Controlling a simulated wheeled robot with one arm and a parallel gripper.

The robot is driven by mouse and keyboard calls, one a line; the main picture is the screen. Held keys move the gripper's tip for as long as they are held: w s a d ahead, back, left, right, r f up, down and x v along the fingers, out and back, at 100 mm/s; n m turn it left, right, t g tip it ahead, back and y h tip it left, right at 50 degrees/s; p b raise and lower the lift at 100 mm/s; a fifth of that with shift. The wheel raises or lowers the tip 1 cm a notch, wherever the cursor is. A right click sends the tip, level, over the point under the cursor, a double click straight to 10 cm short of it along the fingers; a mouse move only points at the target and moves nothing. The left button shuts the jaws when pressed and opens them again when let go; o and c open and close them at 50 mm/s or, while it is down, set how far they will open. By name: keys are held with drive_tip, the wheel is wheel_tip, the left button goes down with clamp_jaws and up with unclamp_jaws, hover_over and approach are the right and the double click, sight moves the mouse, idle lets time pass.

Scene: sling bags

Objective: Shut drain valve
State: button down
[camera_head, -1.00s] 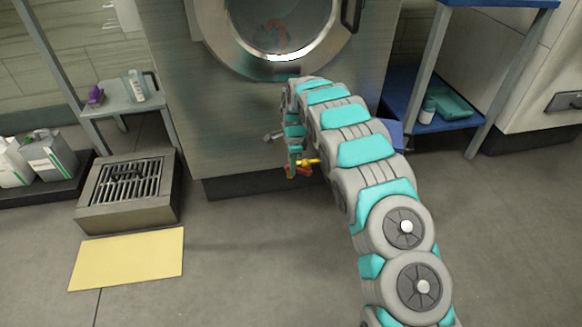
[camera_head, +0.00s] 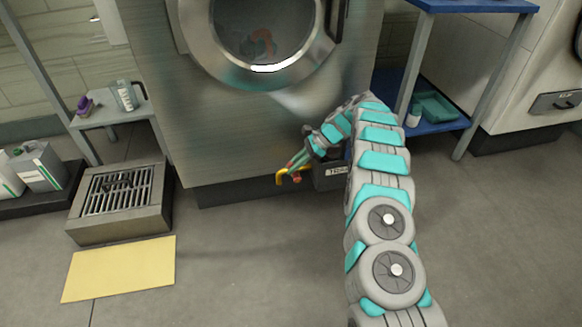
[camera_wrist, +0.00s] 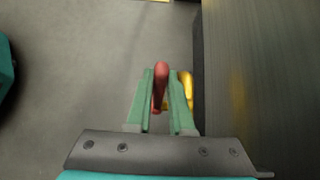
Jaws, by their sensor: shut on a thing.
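The drain valve sits low on the front of the steel washing machine. It shows a yellow curved pipe (camera_head: 281,177) and a red handle (camera_head: 297,178). In the wrist view the red handle (camera_wrist: 160,86) stands between the two green fingers of my gripper (camera_wrist: 161,100), with the yellow pipe (camera_wrist: 187,88) just right of it. My gripper (camera_head: 297,165) is shut on the red handle. In the head view my fingers and arm hide part of the valve, and its joint with the machine cannot be seen well.
The washing machine (camera_head: 225,135) rises right behind the valve. A grated floor drain box (camera_head: 120,237) and a yellow mat (camera_head: 120,268) lie to the left. A dark labelled box (camera_head: 328,180) is beside my arm. A blue shelf (camera_head: 440,125) stands right. Floor in front is open.

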drive_tip(key=shift+d+y, duration=0.3)
drive_tip(key=shift+y, duration=0.1)
drive_tip(key=shift+w, duration=0.1)
drive_tip(key=c, duration=0.8)
unclamp_jaws()
drive_tip(key=v, duration=0.7)
drive_tip(key=shift+d+r, duration=0.25)
drive_tip(key=shift+d, duration=0.05)
drive_tip(key=shift+w, duration=0.1)
drive_tip(key=shift+c, duration=0.3)
